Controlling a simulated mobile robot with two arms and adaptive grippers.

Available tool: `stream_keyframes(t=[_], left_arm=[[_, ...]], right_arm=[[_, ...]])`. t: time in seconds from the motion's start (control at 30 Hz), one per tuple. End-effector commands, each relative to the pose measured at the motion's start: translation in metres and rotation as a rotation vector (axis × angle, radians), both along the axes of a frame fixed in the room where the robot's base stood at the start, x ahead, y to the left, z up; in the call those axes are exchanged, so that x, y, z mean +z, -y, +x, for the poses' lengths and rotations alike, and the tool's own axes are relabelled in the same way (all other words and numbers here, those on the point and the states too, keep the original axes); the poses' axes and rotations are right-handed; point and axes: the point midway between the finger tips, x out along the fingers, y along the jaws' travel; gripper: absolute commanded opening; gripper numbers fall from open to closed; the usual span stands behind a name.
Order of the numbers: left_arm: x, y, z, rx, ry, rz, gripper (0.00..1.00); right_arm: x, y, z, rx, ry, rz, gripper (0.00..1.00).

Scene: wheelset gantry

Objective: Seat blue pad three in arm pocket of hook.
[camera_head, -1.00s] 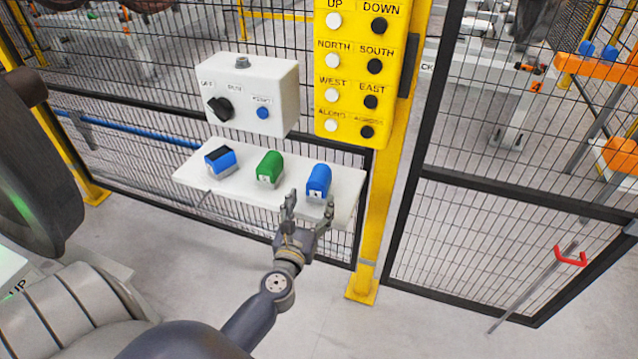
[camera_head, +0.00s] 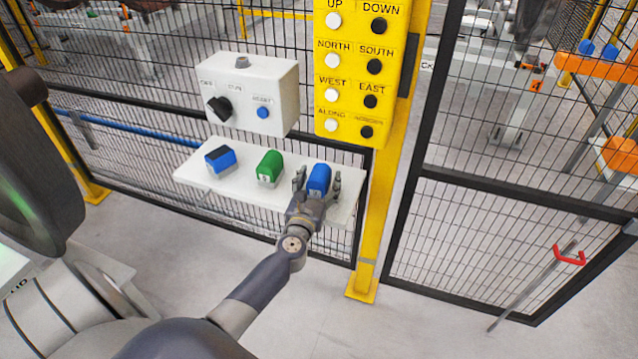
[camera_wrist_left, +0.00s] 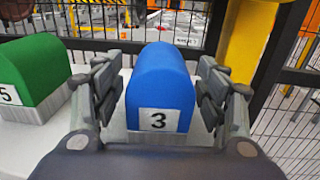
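Blue pad three (camera_head: 319,178) stands at the right end of a white shelf (camera_head: 226,190) fixed to the mesh fence. In the left wrist view the blue pad (camera_wrist_left: 161,82) has a rounded top, a grey base and a white label with a "3". My left gripper (camera_head: 318,183) is open, with one finger on each side of the pad. It also shows in the left wrist view (camera_wrist_left: 160,98), where a small gap seems to show beside the pad; contact is hard to tell. My right gripper is not in view. The hook and its arm pocket are not identifiable here.
A green pad (camera_head: 269,167) and a blue-and-black pad (camera_head: 220,159) stand left on the shelf. A white switch box (camera_head: 250,95) and a yellow button panel (camera_head: 362,70) are above. A yellow post (camera_head: 385,200) stands close to the right. A red-handled rod (camera_head: 569,256) leans by the fence.

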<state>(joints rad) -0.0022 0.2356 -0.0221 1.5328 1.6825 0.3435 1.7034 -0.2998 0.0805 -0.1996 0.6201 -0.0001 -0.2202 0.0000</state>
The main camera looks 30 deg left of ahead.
Motion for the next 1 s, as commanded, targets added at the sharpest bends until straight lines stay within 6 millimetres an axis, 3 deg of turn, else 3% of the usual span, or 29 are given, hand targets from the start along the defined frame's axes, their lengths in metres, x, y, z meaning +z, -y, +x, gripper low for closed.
stream_keyframes(t=[0.03,0.2,0.27,0.63,0.97,1.0], left_arm=[[0.0,0.0,0.0,0.0,0.0,0.0,0.58],[0.0,0.0,0.0,0.0,0.0,0.001,0.19],[0.0,0.0,0.0,0.0,0.0,0.001,0.08],[0.005,0.0,0.0,0.001,0.003,0.002,0.08],[0.043,0.0,0.0,0.0,0.003,-0.001,0.08],[0.037,-0.001,-0.008,0.001,-0.001,0.001,0.08]], right_arm=[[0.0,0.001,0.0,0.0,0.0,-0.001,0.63],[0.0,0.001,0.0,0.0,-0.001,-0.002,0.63],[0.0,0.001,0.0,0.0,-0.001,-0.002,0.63],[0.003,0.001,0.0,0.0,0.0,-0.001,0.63],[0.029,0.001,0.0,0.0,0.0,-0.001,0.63],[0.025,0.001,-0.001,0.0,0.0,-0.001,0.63]])
